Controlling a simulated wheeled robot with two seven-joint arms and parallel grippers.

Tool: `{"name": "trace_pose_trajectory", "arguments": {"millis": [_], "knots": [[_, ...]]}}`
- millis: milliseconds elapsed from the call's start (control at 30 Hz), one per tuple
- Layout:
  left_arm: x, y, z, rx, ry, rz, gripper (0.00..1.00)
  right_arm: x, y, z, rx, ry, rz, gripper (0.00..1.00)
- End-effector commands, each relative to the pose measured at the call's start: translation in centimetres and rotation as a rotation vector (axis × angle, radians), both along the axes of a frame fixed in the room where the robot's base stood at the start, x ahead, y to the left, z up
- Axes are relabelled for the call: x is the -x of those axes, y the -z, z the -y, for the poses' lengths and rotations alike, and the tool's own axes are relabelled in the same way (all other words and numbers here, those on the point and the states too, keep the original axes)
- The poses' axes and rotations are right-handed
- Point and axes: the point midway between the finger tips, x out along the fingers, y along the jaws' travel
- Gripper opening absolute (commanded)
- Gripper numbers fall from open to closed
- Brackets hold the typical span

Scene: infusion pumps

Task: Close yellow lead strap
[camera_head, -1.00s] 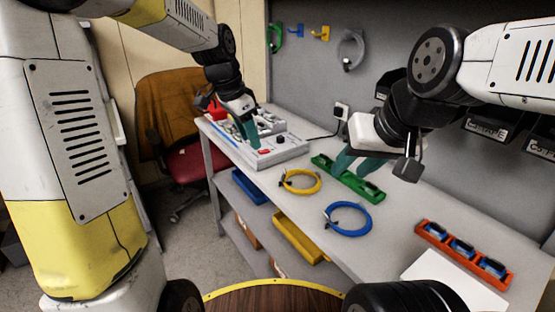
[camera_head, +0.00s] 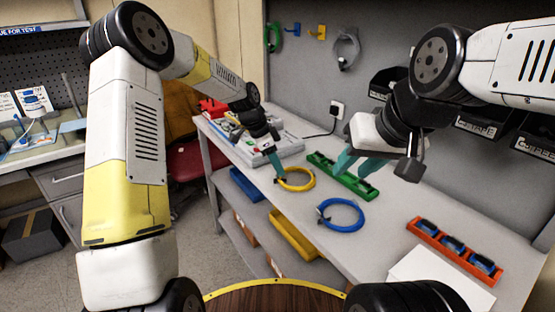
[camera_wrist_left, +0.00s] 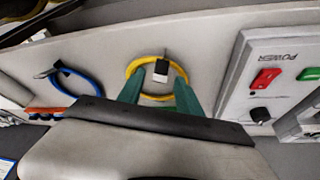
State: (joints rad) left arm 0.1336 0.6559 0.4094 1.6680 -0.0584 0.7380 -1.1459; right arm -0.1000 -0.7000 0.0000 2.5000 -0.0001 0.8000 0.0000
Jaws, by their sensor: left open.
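The yellow lead (camera_head: 309,184) lies coiled on the table. In the left wrist view the yellow lead (camera_wrist_left: 136,68) has a strap (camera_wrist_left: 162,70) with a pale face and a dark end at its edge. My left gripper (camera_head: 277,170) is open at the near left side of the yellow coil. In the left wrist view its teal fingers (camera_wrist_left: 157,92) stand apart on either side of the strap, and I see nothing gripped between them. My right gripper (camera_head: 354,163) hangs over the green tray; whether its teal fingers are open or shut is unclear.
A blue lead (camera_head: 359,222) lies coiled at the front. A green tray (camera_head: 322,165) is behind the coils and an orange tray (camera_head: 418,231) is at right. The control box (camera_head: 290,146) with its power switch stands left of the yellow lead. Bare table lies between the blue coil and orange tray.

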Motion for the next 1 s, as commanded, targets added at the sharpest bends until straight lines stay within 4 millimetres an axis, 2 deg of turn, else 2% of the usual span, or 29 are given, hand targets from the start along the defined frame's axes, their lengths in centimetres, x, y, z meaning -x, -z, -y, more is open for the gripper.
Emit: {"name": "trace_pose_trajectory", "arguments": {"millis": [100, 367, 500, 567, 600, 1000], "knots": [[-0.03, 0.67, 0.29, 0.000, 0.000, 0.000, 0.42, 0.00, 0.00, 0.00, 0.000, 0.000, 0.000, 0.36], [-0.05, 0.75, 0.32, 0.000, 0.000, 0.001, 0.42, 0.00, 0.00, 0.00, 0.000, 0.000, 0.000, 0.36], [-0.04, 0.74, 0.30, 0.000, -0.001, 0.000, 0.14, 0.00, 0.00, 0.00, 0.000, 0.000, 0.000, 0.36], [-0.04, 0.74, 0.30, 0.000, -0.001, 0.000, 0.03, 0.00, 0.00, 0.00, 0.000, 0.000, 0.000, 0.36], [-0.04, 0.74, 0.30, 0.000, -0.001, 0.001, 0.00, 0.00, 0.00, 0.00, 0.000, 0.000, 0.000, 0.36], [-0.10, 0.71, 0.77, -0.054, 0.002, -0.009, 0.00, 0.00, 0.00, 0.00, 0.000, 0.000, 0.000, 0.36]]}}
